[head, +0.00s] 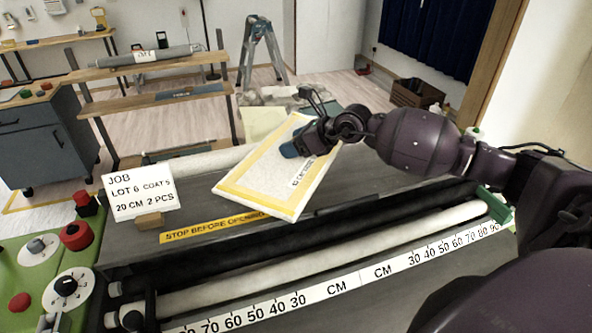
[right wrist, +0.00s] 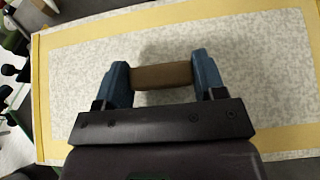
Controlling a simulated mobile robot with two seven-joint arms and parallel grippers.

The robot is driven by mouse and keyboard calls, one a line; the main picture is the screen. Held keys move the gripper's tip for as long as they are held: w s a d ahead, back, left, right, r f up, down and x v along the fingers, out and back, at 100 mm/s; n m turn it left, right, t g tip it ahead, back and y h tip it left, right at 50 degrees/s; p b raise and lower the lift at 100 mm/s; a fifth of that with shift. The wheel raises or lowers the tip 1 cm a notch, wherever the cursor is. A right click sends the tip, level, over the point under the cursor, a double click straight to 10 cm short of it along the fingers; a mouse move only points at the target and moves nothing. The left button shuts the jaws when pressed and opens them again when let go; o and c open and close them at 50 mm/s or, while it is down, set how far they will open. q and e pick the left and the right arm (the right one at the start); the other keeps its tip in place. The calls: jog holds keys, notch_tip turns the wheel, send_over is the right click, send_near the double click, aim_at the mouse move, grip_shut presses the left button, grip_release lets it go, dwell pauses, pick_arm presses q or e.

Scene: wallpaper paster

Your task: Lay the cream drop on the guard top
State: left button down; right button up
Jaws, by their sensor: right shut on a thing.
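The cream drop (head: 255,178) is a flat, pale speckled sheet with yellow borders and a printed label near its right edge. It is tilted in the head view, above the dark guard top (head: 195,212), and hides part of it. My right gripper (head: 298,148) is shut on a brown grip (right wrist: 160,76) on the drop's face. The drop (right wrist: 270,50) fills most of the right wrist view. The guard top bears a yellow "STOP BEFORE OPENING" strip (head: 215,227). I cannot tell whether the drop's lower edge touches the guard. My left gripper is out of view.
A white job card (head: 140,195) stands on a small wooden block at the guard's left. Red buttons and a dial (head: 66,287) sit on the green end panel. A white roller (head: 340,260) and a centimetre scale (head: 340,283) run along the front.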

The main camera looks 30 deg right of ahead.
aim_at(328, 162)
jog(key=shift+f, duration=4.35)
jog(key=shift+f+b, duration=0.1)
jog(key=shift+b, duration=0.2)
jog(key=o, duration=1)
jog(key=v, duration=1.2)
jog(key=shift+d, duration=0.1)
